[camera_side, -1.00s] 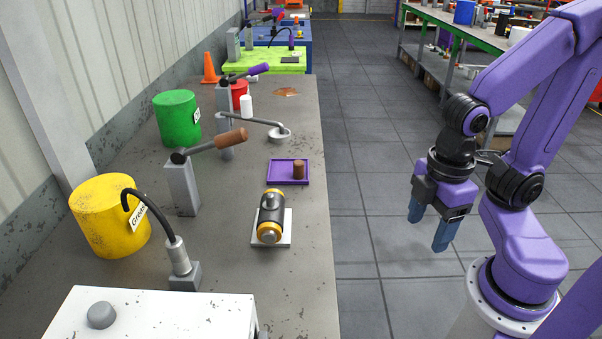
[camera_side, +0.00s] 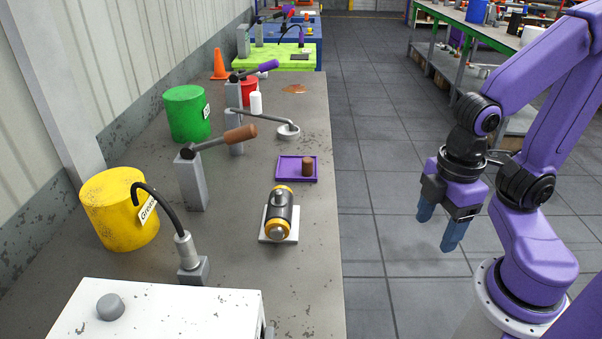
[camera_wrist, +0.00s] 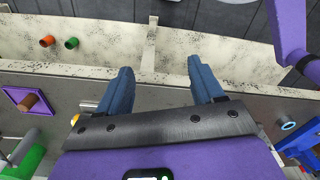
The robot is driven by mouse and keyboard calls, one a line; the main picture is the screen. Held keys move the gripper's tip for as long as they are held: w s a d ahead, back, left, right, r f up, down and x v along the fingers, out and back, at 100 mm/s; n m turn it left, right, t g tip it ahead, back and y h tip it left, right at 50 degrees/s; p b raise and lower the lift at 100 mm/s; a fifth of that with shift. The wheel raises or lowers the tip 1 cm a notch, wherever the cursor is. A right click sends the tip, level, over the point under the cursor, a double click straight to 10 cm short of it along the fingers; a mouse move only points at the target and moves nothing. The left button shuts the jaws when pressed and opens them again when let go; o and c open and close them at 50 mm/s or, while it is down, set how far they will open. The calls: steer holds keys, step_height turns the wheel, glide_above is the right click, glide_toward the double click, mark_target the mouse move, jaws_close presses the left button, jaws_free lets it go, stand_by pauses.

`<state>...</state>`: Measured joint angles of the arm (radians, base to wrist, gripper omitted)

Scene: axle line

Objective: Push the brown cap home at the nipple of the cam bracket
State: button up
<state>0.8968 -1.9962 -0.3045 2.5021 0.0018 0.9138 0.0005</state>
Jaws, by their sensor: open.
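The brown cap (camera_side: 308,166) stands upright on a small purple tray (camera_side: 283,171) near the bench's right edge. The wrist view also shows the brown cap (camera_wrist: 30,102) on the purple tray (camera_wrist: 15,93) at the left. A black cylinder with yellow-orange end rings and a silver end (camera_side: 281,211) lies on a white plate (camera_side: 264,238), nearer the camera than the tray. I cannot tell for sure that this is the cam bracket, and no nipple is clear. My gripper (camera_side: 438,227) is open and empty, right of the bench over the floor; its spread blue fingers show in the wrist view (camera_wrist: 160,68).
A brown-handled lever on a grey post (camera_side: 190,180), a yellow drum (camera_side: 118,212), a green drum (camera_side: 187,115) and a black hose (camera_side: 163,205) occupy the bench's left. A curved grey arm (camera_side: 265,118) reaches beyond the tray. A white box (camera_side: 170,310) stands nearest. The floor between bench and arm is clear.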

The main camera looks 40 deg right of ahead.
steer(key=shift+c, duration=0.4)
stand_by(0.3)
steer(key=w+a+r+m, duration=0.2)
steer(key=w+m, duration=0.2)
steer(key=w, duration=0.2)
steer(key=w+a+r+m, duration=0.1)
steer(key=w+a+m, duration=0.25)
steer(key=w, duration=0.25)
steer(key=r+m+h, duration=0.1)
steer(key=m+h, duration=0.1)
steer(key=m, duration=2.1)
glide_above(307, 159)
steer(key=a, duration=0.2)
steer(key=f, duration=0.5)
steer(key=d+f, duration=0.1)
steer(key=f, duration=0.5)
steer(key=d+f, duration=0.1)
steer(key=f, duration=0.4)
steer(key=shift+f, duration=0.35)
steer(key=c, duration=1.1)
